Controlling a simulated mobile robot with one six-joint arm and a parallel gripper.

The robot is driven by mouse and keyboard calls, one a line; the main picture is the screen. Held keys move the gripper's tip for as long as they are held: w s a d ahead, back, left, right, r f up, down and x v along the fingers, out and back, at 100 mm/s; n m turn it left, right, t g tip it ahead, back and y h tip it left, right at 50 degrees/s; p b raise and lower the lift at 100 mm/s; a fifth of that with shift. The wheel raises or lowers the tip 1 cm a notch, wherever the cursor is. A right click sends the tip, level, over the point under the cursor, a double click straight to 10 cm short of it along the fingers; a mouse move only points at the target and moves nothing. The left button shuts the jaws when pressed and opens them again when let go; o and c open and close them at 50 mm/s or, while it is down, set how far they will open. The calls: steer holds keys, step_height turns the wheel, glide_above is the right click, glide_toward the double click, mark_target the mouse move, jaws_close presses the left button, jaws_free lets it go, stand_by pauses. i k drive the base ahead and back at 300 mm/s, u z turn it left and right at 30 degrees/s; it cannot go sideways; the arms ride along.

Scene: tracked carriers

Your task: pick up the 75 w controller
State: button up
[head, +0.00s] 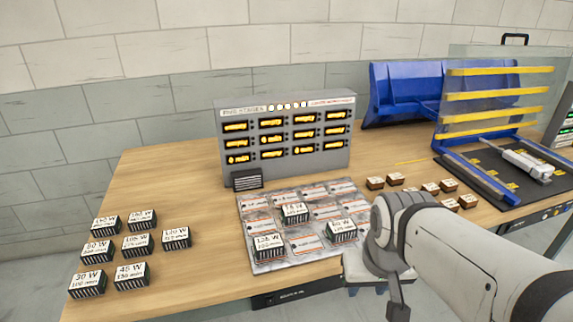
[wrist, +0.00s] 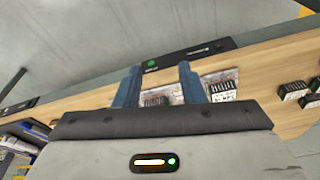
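Several dark finned controllers with white labels stand on the wooden table. The label of the back one (head: 294,212) on the silver mat (head: 258,222) seems to read 75 W, but the print is small. Two more mat controllers stand nearby, at front left (head: 268,247) and at right (head: 341,231). My gripper (head: 366,290) is at the table's front edge, right of and nearer than the mat, partly hidden by my arm. In the wrist view its two blue fingers (wrist: 158,80) are apart with nothing held; controllers show beyond them.
Several more controllers (head: 136,246) stand on the left of the table. A grey panel with lit displays (head: 284,134) stands behind the mat.

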mark_target(297, 214)
steer(key=z, duration=0.05)
steer(key=i, duration=1)
